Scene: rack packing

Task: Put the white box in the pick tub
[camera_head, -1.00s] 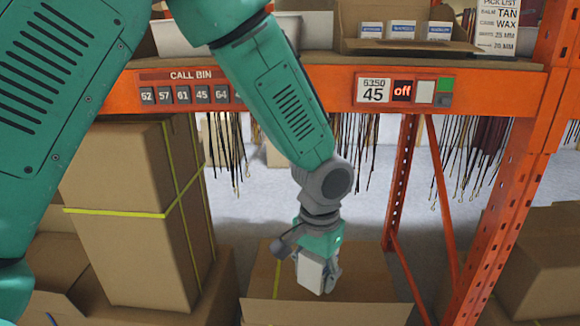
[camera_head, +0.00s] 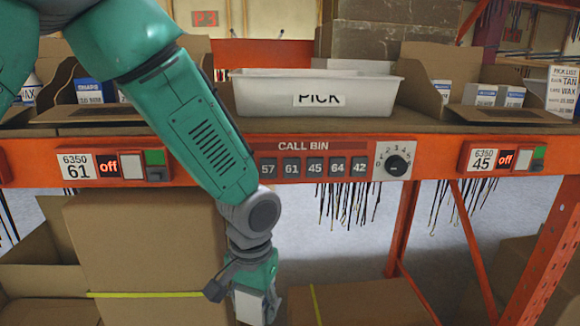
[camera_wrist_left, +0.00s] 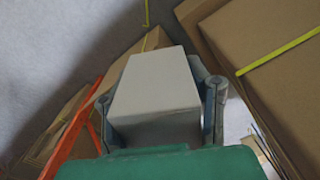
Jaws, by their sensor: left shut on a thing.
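The white box (camera_wrist_left: 155,85) is held between the fingers of my left gripper (camera_wrist_left: 160,100), and fills the middle of the left wrist view. In the head view my left gripper (camera_head: 258,296) hangs low at the bottom centre with the white box (camera_head: 250,308) in it, below the shelf edge and in front of tall cartons. The pick tub (camera_head: 250,96), a white tub with a PICK label, stands on the shelf above and to the right of the gripper. Its inside is mostly hidden by its front wall. My right gripper is not in view.
The orange shelf beam (camera_head: 330,165) carries a call bin panel with a knob (camera_head: 397,165). Open cartons of small boxes (camera_head: 490,95) flank the tub. A tall brown carton (camera_head: 140,245) stands at lower left. An orange upright (camera_head: 560,230) is at right.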

